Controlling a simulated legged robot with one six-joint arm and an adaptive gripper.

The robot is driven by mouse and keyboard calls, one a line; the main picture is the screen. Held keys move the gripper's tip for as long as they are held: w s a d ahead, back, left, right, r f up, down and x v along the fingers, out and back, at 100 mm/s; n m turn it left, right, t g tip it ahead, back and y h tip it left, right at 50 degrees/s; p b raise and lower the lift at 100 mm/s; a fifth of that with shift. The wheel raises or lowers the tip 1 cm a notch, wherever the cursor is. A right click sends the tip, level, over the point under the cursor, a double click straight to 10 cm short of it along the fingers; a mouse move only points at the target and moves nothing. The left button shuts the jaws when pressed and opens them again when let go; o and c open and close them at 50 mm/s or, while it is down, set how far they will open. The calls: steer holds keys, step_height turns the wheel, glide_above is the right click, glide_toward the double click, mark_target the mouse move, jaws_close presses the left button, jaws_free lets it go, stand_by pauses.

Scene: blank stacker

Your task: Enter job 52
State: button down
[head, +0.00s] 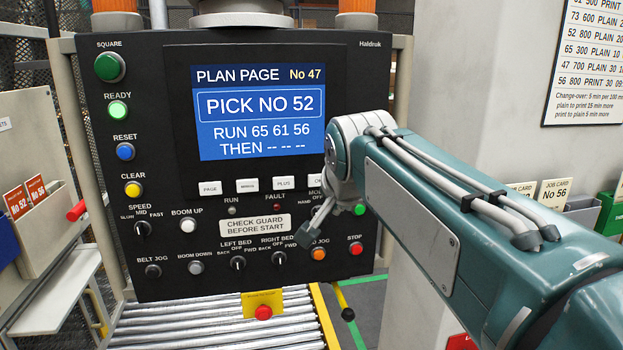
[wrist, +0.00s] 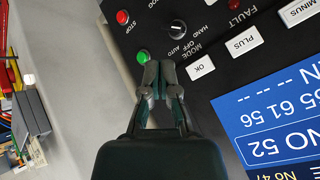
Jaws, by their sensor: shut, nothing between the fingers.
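The control panel (head: 130,75) faces me with a blue screen (head: 262,110) reading PLAN PAGE No 47, PICK NO 52, RUN 65 61 56, THEN blank dashes. Under it are white keys PAGE (head: 210,188), MINUS (head: 247,186), PLUS (head: 283,183) and OK (head: 317,181), the last partly covered by my arm. My gripper (head: 304,238) is shut and empty in front of the panel's lower right. In the wrist view its fingertips (wrist: 160,66) appear between the green button (wrist: 143,57) and the OK key (wrist: 200,68). I cannot tell whether they touch the panel.
The MODE knob (wrist: 178,30) and red STOP button (wrist: 122,17) sit close by. An orange JOG button (head: 319,254), bed knobs and other buttons fill the panel. Rollers (head: 210,325) run below. Job cards stand at left (head: 16,203) and right (head: 555,191).

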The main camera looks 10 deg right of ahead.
mark_target(318, 180)
steer(key=shift+d, duration=0.1)
steer(key=w, duration=0.8)
steer(key=shift+w, duration=0.4)
stand_by(1.4)
steer(key=shift+w, duration=0.35)
steer(key=shift+w, duration=0.35)
stand_by(0.5)
stand_by(0.3)
steer(key=shift+s, duration=0.8)
steer(key=shift+s, duration=0.1)
